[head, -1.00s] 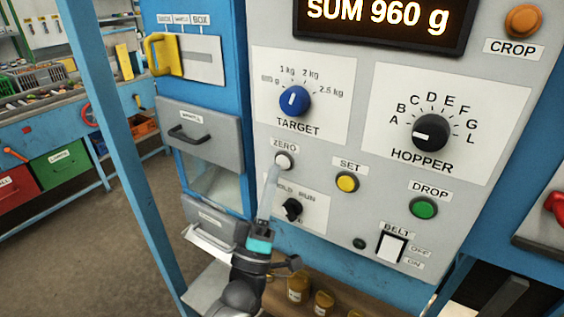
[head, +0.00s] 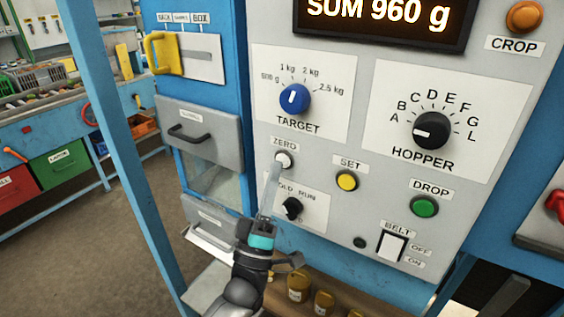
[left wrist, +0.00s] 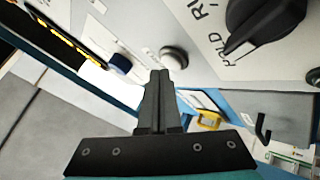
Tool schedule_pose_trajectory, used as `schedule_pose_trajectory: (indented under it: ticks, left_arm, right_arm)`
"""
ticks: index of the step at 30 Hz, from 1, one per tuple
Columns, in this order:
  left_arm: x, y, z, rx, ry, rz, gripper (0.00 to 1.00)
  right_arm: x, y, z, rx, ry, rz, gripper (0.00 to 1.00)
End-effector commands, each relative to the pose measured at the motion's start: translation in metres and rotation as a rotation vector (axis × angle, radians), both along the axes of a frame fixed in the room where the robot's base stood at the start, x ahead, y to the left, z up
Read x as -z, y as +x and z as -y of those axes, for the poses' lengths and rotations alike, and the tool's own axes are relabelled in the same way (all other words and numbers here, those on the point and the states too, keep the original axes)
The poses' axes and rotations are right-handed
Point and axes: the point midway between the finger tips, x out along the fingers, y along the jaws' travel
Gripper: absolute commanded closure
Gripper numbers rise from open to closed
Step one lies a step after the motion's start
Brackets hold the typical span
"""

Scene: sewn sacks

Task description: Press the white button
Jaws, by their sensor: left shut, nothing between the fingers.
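The white button (head: 284,160) sits on the grey panel under the ZERO label, left of the yellow SET button. It also shows in the left wrist view (left wrist: 174,57), just beyond my fingertips. My left gripper (head: 276,166) is shut and empty, its thin fingers pointing up at the button's lower left edge. In the left wrist view the closed fingertips (left wrist: 158,74) appear just short of the button; I cannot tell whether they touch it. My right gripper is not in view.
Close below the button is the black HOLD/RUN knob (head: 292,208). The yellow SET button (head: 347,181), green DROP button (head: 424,207) and white BELT switch (head: 391,247) are to the right. The blue TARGET knob (head: 295,99) is above. A blue post (head: 128,150) stands at left.

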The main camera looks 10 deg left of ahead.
Motion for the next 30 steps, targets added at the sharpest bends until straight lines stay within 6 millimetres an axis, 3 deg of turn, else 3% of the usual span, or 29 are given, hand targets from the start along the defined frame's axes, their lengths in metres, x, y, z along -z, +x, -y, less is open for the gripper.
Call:
schedule_pose_trajectory:
  ticks: [30]
  left_arm:
    - [0.0001, 0.0088, 0.0032, 0.000, 0.000, 0.001, 1.00]
  right_arm:
    - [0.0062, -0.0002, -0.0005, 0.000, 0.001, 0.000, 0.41]
